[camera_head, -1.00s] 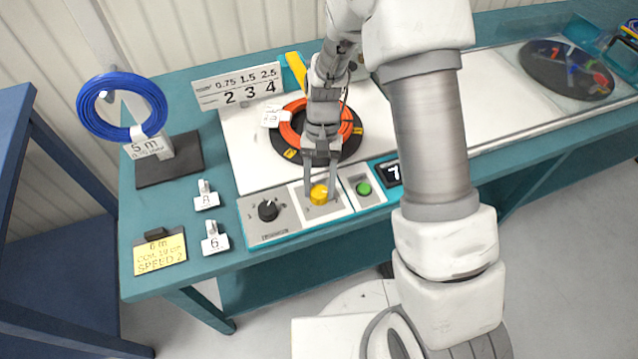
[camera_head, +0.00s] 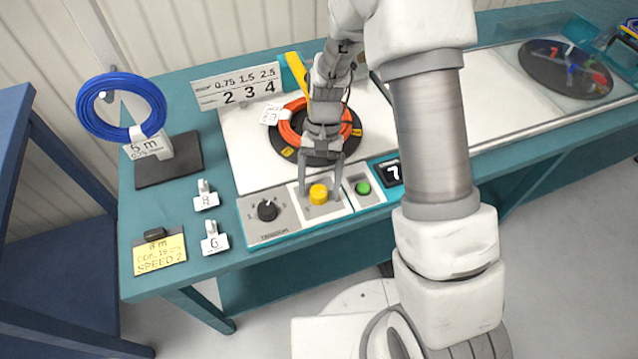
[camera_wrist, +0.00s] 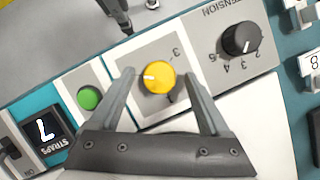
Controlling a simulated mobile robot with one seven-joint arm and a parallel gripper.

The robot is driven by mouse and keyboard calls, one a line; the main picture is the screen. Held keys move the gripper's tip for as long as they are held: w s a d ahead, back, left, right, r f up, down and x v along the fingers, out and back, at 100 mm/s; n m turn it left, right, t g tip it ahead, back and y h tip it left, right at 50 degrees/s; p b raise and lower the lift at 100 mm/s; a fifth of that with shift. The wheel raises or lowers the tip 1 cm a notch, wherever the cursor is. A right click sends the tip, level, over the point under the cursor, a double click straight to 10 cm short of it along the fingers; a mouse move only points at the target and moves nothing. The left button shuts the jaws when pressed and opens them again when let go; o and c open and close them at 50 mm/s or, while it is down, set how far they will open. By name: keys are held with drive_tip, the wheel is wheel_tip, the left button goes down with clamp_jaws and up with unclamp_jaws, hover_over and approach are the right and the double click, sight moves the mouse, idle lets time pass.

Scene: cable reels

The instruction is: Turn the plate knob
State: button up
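The yellow knob (camera_head: 318,194) sits on a pale square plate on the control panel at the bench's front edge. In the wrist view the yellow knob (camera_wrist: 159,77) shows a white mark pointing left, with printed numbers on its right side. My gripper (camera_head: 320,190) is open, one finger on each side of the knob. In the wrist view my gripper (camera_wrist: 160,85) has a clear gap between each finger and the knob. Nothing is held.
A black tension knob (camera_head: 267,210) is left of the yellow knob, and a green button (camera_head: 363,187) is right of it. A small display (camera_head: 392,171) stands further right. An orange cable coil (camera_head: 290,128) on a dark round plate lies behind. A yellow note (camera_head: 160,254) lies front left.

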drive_tip(key=p+v, duration=0.1)
drive_tip(key=v, duration=1.6)
drive_tip(key=shift+w+r+p, duration=0.2)
drive_tip(key=shift+p, duration=0.1)
drive_tip(key=shift+d, duration=0.15)
drive_tip(key=s+d+r+n+t, duration=0.1)
drive_tip(key=s+d+r+t, duration=0.3)
drive_tip(key=s+r, duration=0.5)
drive_tip(key=s+d+r+n+t, duration=0.1)
drive_tip(key=s+d+r+t, duration=0.1)
drive_tip(key=s, duration=0.3)
drive_tip(key=s+d+r+t+h, duration=0.1)
drive_tip(key=s+d+r+t, duration=0.1)
drive_tip(key=s, duration=0.3)
drive_tip(key=shift+s+d+r+n+t, duration=0.25)
drive_tip(key=shift+d+r+n+t, duration=0.2)
drive_tip(key=shift+t, duration=0.45)
